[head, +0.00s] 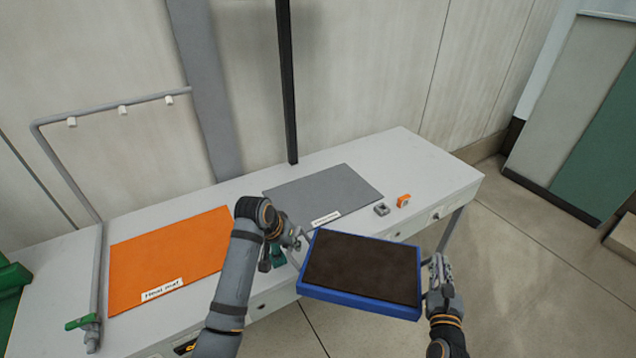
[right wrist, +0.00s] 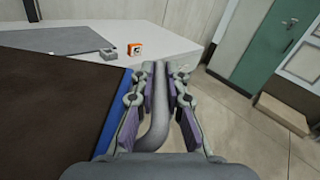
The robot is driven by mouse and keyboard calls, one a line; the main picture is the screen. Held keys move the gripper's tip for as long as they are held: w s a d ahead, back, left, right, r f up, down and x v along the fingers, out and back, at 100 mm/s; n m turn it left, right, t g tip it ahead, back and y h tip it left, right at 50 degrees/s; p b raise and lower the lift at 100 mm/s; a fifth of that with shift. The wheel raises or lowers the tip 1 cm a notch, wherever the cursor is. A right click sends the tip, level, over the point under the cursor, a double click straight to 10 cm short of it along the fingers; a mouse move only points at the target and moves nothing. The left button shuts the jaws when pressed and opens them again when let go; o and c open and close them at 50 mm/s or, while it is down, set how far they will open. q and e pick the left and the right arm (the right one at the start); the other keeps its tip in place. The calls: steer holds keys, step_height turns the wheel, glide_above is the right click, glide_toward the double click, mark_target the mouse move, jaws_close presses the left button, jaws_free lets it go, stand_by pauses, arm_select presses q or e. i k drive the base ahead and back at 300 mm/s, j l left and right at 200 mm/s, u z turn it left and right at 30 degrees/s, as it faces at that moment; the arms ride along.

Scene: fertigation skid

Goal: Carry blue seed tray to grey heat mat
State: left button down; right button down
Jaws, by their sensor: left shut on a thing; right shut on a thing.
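The blue seed tray (head: 360,268), filled with dark soil, is held in the air in front of the bench's front edge, roughly level. My left gripper (head: 297,243) is shut on the tray's left side. My right gripper (head: 433,275) is shut on the tray's right side; the right wrist view shows its fingers (right wrist: 158,95) closed on a grey bent handle beside the tray's blue rim (right wrist: 115,110). The grey heat mat (head: 325,190) lies flat and bare on the bench, beyond the tray, with a white label on its front edge.
An orange mat (head: 170,255) labelled "Heat mat" lies left on the bench (head: 425,165). A small grey block (head: 381,209) and an orange item (head: 403,200) sit right of the grey mat. A black post (head: 287,85) and grey pipe (head: 100,111) rise behind and left.

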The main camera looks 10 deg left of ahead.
mark_target(323, 193)
steer(key=i+j, duration=0.45)
steer(key=i, duration=0.15)
steer(key=i+j, duration=0.45)
steer(key=i, duration=0.2)
